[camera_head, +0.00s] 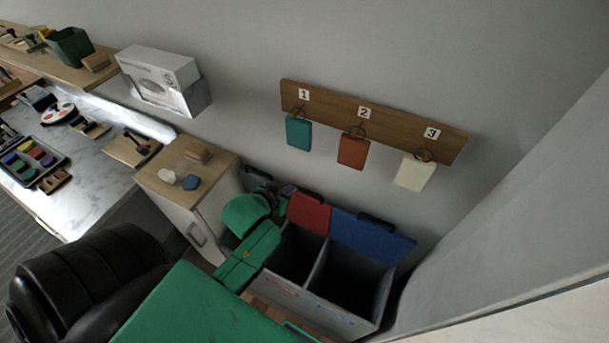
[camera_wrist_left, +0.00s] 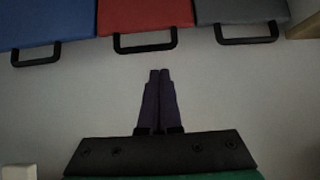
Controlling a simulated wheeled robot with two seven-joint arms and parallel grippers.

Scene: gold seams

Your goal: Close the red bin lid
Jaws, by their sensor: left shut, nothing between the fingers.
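The red bin lid (camera_head: 309,213) stands open, tilted up against the wall behind the bin (camera_head: 325,305). In the left wrist view the red lid (camera_wrist_left: 147,14) shows at the top, with its black handle (camera_wrist_left: 145,47) facing my fingers. My left gripper (camera_head: 288,188) is at the lid's upper left in the head view, partly hidden by my green arm. In the left wrist view its fingers (camera_wrist_left: 160,73) are together and empty, lined up slightly right of the handle's middle, with a visible gap in the picture. My right gripper is not in view.
The open blue lid (camera_head: 372,240) stands right of the red one; a grey lid (camera_wrist_left: 240,10) shows on its other side. A wooden cabinet (camera_head: 200,160) is left of the bin. A key board (camera_head: 375,118) hangs on the wall above. A black chair (camera_head: 85,280) is at lower left.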

